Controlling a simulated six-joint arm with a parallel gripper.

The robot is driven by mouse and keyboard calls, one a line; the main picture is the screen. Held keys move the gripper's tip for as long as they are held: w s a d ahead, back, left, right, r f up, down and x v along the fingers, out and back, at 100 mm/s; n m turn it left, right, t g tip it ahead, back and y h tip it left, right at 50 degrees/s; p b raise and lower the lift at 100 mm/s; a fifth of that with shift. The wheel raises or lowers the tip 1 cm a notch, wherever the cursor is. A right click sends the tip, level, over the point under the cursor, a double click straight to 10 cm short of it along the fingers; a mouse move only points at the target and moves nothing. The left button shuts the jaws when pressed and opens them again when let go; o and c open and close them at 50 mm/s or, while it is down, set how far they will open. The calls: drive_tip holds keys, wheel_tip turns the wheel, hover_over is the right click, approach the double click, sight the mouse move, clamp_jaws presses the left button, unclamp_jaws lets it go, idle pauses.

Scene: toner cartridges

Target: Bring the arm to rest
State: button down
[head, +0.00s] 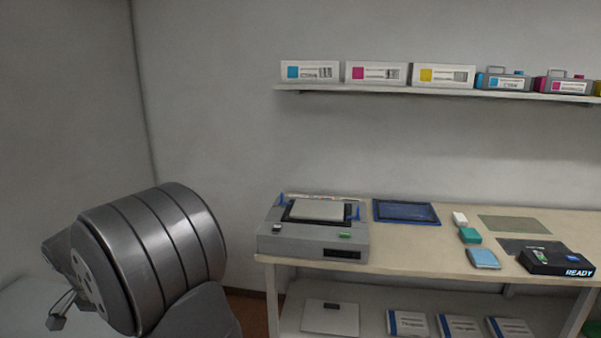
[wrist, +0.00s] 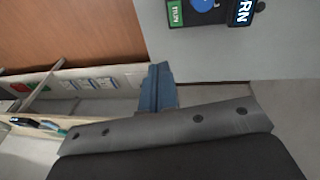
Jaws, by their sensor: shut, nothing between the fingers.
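My gripper (wrist: 158,72) shows in the wrist view as blue-grey fingers beyond a grey bolted plate. Its fingers are together with nothing between them, held in the air away from the bench. In the head view my arm is folded at the lower left, left of the bench (head: 410,262) and apart from it. The printer (head: 312,250) stands at the bench's left end with a light panel on top and blue levers at its sides.
A wall shelf (head: 430,93) holds cartridge boxes and cartridges. A blue tray (head: 407,222), small blocks, flat mats and a black box reading READY (head: 558,262) lie on the bench. White boxes sit on its lower shelf. A lettered device (wrist: 205,16) shows in the wrist view.

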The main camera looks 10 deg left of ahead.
wheel_tip(320, 180, down, 7)
drive_tip(key=m+g+y, duration=0.1)
drive_tip(key=g+y, duration=0.1)
drive_tip(key=a+r+n, duration=0.2)
drive_tip(key=a+r, duration=0.1)
drive_tip(key=r, duration=0.5)
drive_tip(key=shift+r+n, duration=0.2)
drive_tip(key=shift+n, duration=0.1)
drive_tip(key=shift+s, duration=0.1)
